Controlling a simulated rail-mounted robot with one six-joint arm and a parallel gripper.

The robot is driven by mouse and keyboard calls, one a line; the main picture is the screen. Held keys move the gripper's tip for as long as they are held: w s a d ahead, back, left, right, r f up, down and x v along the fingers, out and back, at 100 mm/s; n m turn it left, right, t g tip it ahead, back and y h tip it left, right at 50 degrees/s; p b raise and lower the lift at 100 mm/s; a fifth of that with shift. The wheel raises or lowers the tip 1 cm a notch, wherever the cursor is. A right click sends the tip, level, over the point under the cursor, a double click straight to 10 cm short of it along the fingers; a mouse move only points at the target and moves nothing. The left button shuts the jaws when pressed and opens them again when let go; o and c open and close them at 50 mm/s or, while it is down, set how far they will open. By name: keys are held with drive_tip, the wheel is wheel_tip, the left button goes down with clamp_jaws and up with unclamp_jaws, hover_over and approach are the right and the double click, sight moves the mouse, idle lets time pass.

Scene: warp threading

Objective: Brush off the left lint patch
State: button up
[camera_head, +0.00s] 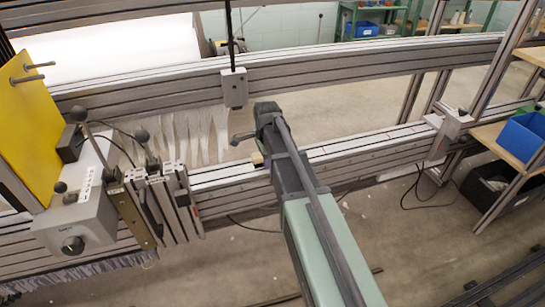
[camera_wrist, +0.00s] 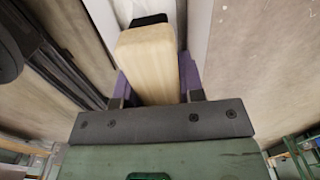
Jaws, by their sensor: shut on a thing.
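My gripper (camera_wrist: 155,85), with purple finger pads, is shut on a brush (camera_wrist: 147,55) with a pale wooden handle and dark bristles at its far end. In the head view, a small cream bit of the brush (camera_head: 257,158) shows beside the dark end of my arm, close to the long metal rail (camera_head: 225,180). My fingers are hidden in that view. I cannot make out any lint patch in either view. I cannot tell whether the bristles touch a surface.
White warp threads (camera_head: 195,135) hang behind the rail, left of my gripper. A grey control box (camera_head: 75,225) with a knob and a yellow panel (camera_head: 30,120) stand at left. A grey block (camera_head: 234,88) hangs from the upper beam. A blue bin (camera_head: 522,135) is at right.

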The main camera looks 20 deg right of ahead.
sight(230, 171)
drive_tip(key=shift+a+f, duration=0.1)
drive_tip(key=shift+a, duration=0.65)
drive_tip(key=shift+c, duration=0.3)
drive_tip(key=shift+w+a, duration=0.2)
drive_tip(key=shift+a, duration=1.6)
drive_tip(key=shift+w+a, duration=0.15)
drive_tip(key=shift+a, duration=1.7)
drive_tip(key=shift+w+a, duration=0.2)
drive_tip(key=shift+a, duration=1.6)
wheel_tip(230, 171, up, 6)
drive_tip(key=p, duration=0.6)
wheel_tip(230, 171, up, 3)
drive_tip(key=p, duration=0.3)
